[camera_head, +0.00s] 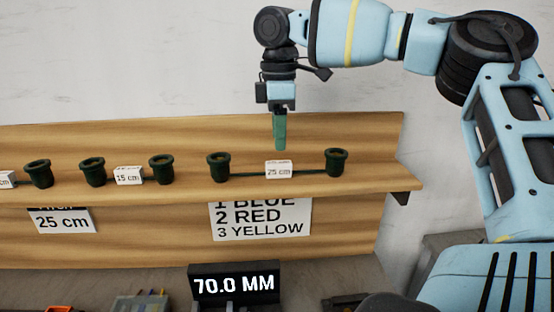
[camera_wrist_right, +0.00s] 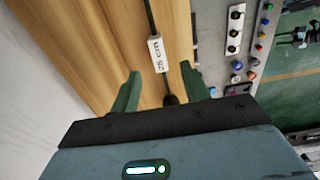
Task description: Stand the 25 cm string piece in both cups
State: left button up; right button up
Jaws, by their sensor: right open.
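The 25 cm string piece is a thin dark cord with a white "25 cm" tag (camera_head: 278,170). It lies along the wooden shelf between two dark green cups, the left cup (camera_head: 218,167) and the right cup (camera_head: 336,162). I cannot tell whether its ends sit inside the cups. My right gripper (camera_head: 280,147) points down just above the tag, empty. In the right wrist view its green fingers (camera_wrist_right: 161,72) are apart, with the tag (camera_wrist_right: 157,55) and cord ahead of them. One dark cup (camera_wrist_right: 170,100) shows partly between the fingers. My left gripper is out of view.
The wooden shelf (camera_head: 390,184) has a back board behind it. More green cups stand to the left, with a "15 cm" tag (camera_head: 128,175) between two of them. Signs hang below the shelf. A "70.0 MM" display (camera_head: 234,284) stands lower down.

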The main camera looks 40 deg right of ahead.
aim_at(279, 162)
jog(key=shift+s+a, duration=0.1)
jog(key=shift+s+f, duration=0.1)
jog(key=shift+f, duration=1.4)
jog(key=f, duration=0.3)
jog(key=f+p, duration=0.1)
jog(key=shift+w+d+f, duration=0.2)
jog(key=shift+w+f, duration=0.1)
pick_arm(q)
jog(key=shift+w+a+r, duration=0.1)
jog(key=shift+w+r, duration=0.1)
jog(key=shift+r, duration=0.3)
pick_arm(e)
jog(key=shift+c, duration=0.4)
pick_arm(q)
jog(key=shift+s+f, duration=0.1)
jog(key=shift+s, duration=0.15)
pick_arm(e)
grip_shut()
